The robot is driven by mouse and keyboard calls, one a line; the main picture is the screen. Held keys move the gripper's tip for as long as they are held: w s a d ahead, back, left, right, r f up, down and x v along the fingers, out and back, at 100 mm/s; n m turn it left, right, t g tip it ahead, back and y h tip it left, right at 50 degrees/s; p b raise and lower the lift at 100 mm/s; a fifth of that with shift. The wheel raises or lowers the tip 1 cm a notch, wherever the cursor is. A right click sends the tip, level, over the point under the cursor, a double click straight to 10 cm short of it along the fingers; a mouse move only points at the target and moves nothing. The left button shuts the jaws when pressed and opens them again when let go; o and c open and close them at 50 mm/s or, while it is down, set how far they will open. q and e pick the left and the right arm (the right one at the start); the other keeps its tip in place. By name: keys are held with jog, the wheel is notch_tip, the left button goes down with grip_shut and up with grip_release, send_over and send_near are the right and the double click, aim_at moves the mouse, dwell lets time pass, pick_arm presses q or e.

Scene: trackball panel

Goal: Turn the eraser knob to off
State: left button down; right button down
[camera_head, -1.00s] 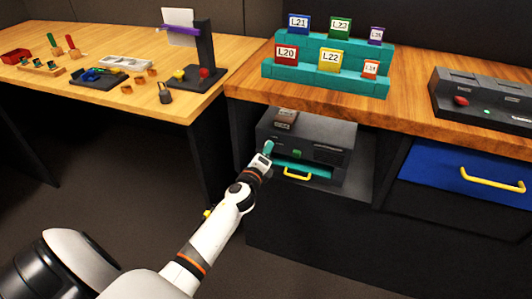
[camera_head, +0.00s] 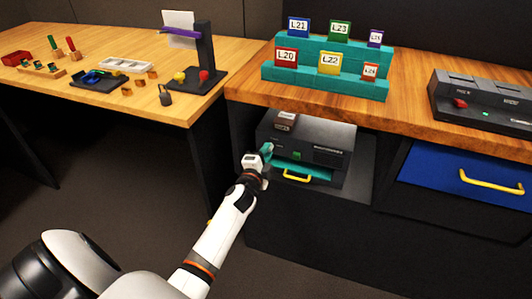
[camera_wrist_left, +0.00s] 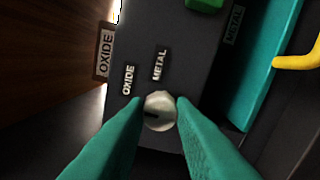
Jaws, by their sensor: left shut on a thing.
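The eraser (camera_head: 325,133) is a dark box in the open bay under the wooden counter. Its round pale knob (camera_wrist_left: 159,110) shows in the left wrist view, with a dark mark at its left side. Labels OXIDE (camera_wrist_left: 128,80) and METAL (camera_wrist_left: 159,65) are printed beside the knob; I see no OFF label. My left gripper (camera_head: 266,151) is at the eraser's left front. In the left wrist view its teal fingers (camera_wrist_left: 161,112) are shut on the knob, one on each side. The knob is hidden in the head view. My right gripper is out of view.
A green button (camera_head: 297,156) and a teal drawer front with a yellow handle (camera_head: 297,177) are right of the knob. The bay's side wall is close on the left. A blue drawer (camera_head: 465,178) is at the right; labelled cartridges stand on a teal rack (camera_head: 320,82) above.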

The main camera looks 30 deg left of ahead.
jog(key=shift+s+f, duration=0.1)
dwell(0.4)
pick_arm(q)
jog(key=c, duration=1.2)
grip_release()
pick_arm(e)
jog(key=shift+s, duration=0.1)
pick_arm(q)
jog(key=p+v, duration=0.1)
jog(key=v, duration=1.1)
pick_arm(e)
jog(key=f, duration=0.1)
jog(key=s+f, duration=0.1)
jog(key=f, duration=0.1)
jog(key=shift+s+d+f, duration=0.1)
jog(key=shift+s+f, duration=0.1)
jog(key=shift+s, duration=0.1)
pick_arm(q)
jog(key=shift+f, duration=0.1)
